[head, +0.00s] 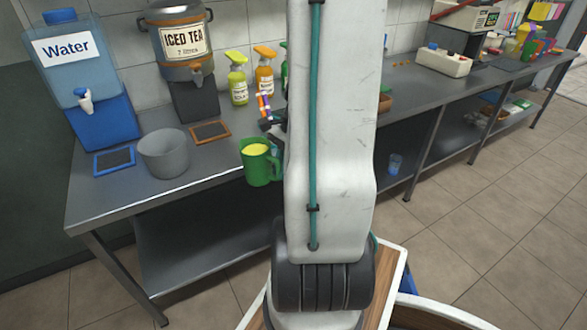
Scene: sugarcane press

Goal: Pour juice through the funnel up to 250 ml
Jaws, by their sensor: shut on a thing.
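A green jug (258,171) with yellow juice (255,149) in it is roughly upright at the front edge of the steel counter, its base below the edge line. My gripper (276,149) is at the jug's right side, by its handle, and is shut on it. Only a sliver of the gripper shows, as my white arm covers the rest. I cannot make out a funnel or any 250 ml mark; my arm hides the middle of the counter.
A blue water dispenser (70,62), an iced tea dispenser (184,68), a grey pot (164,155) and spray bottles (238,85) stand on the counter (110,196). A white box (444,62) stands farther right. A blue cup (395,164) is on the lower shelf.

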